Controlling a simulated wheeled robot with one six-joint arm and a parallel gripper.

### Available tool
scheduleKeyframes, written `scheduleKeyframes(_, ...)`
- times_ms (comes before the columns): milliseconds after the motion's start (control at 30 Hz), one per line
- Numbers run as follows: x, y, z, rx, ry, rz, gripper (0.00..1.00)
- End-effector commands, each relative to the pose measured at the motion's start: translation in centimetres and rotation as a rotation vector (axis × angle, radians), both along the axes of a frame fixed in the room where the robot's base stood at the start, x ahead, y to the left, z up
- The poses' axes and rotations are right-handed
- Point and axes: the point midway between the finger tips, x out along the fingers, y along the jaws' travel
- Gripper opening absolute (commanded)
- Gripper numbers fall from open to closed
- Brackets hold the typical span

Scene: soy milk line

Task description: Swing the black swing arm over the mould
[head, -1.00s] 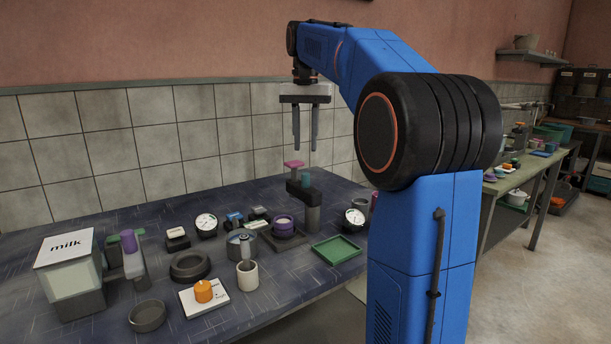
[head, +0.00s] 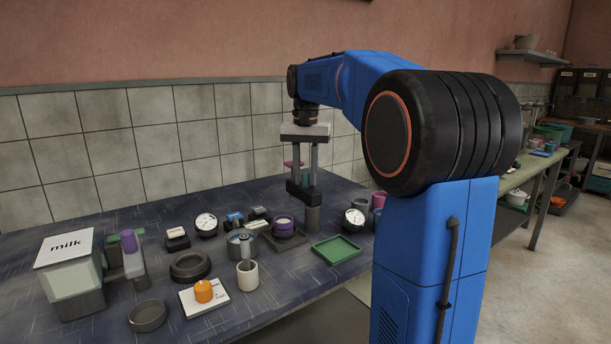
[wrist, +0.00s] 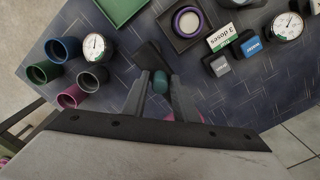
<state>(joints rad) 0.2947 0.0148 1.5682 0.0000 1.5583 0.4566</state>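The black swing arm (head: 304,193) sits on a grey post (head: 312,218) at the back right of the blue table, with a teal knob (head: 306,179) standing on it. The arm also shows in the wrist view (wrist: 150,56). The purple mould (head: 284,224) rests on a dark square base in front-left of the post. It is at the top of the wrist view (wrist: 187,21), and the swing arm points away from it. My gripper (head: 302,180) is open and points down. In the wrist view its fingers stand on either side of the teal knob (wrist: 160,82), with gaps visible.
A pink knob (head: 291,164) stands behind, partly hidden by my gripper. A green tray (head: 337,250), dial gauges (head: 355,218), coloured cups (wrist: 67,48) and small labelled blocks (wrist: 222,38) stand around. A milk container (head: 72,275) is at the far left.

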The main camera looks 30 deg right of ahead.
Motion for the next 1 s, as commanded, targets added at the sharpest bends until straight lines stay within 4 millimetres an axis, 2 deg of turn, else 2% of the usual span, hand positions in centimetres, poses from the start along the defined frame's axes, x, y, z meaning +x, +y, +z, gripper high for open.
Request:
scheduleKeyframes(33, 0.0, 0.0, 0.0, 0.000, 0.000, 0.000, 0.26)
scheduleKeyframes(133, 0.0, 0.0, 0.0, 0.000, 0.000, 0.000, 0.02)
scheduleKeyframes(167, 0.0, 0.0, 0.0, 0.000, 0.000, 0.000, 0.00)
scheduleKeyframes(567, 0.0, 0.2, 0.0, 0.000, 0.000, 0.046, 0.00)
scheduleKeyframes(767, -0.1, 0.6, 0.0, 0.000, 0.000, 0.160, 0.00)
scheduleKeyframes(1000, -0.3, 1.3, 0.0, 0.000, 0.000, 0.375, 0.00)
